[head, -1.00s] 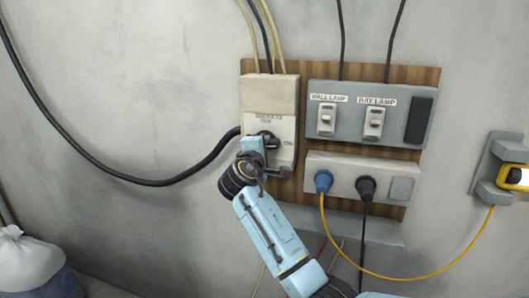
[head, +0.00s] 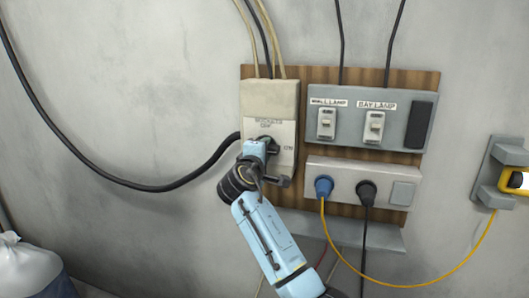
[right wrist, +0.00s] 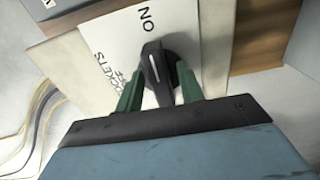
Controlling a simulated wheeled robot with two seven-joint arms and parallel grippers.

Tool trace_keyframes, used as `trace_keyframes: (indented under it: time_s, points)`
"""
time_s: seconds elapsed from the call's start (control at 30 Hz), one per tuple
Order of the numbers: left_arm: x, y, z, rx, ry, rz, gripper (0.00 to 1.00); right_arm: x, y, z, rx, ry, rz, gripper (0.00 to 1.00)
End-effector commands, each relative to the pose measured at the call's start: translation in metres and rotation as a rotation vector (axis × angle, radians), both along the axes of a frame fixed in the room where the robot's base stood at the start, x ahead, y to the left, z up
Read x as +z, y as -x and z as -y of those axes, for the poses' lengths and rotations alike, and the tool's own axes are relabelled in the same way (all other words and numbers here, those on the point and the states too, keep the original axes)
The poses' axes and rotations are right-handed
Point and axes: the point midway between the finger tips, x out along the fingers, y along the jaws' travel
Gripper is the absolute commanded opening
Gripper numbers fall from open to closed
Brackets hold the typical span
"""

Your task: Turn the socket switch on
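The socket switch (right wrist: 157,75) is a dark rotary knob with a white line, on a cream box (head: 270,98) marked SOCKETS OFF and ON. In the right wrist view its line points up, roughly toward the ON mark (right wrist: 147,18). My right gripper (right wrist: 160,88) has its green fingers drawn in on both sides of the knob and appears shut on it. In the head view the blue right gripper (head: 257,150) covers part of the knob. My left gripper is not in view.
A grey panel (head: 360,140) with two lamp switches is at the right. Below it, a socket strip (head: 340,167) holds a blue plug (head: 324,187) and a black plug (head: 366,192). Cables hang below. A yellow device (head: 514,181) is far right; bare wall lies left.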

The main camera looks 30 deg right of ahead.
Motion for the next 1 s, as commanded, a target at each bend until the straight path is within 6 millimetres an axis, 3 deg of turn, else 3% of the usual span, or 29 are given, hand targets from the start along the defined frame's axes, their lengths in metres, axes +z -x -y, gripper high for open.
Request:
trace_keyframes:
  time_s: [0.43, 1.0]
  points:
    - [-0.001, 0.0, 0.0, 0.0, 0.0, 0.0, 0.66, -0.001, 0.006, -0.009, 0.001, 0.003, -0.002, 0.42]
    - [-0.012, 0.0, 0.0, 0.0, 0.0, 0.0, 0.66, -0.001, 0.078, -0.092, 0.002, 0.001, -0.001, 0.42]
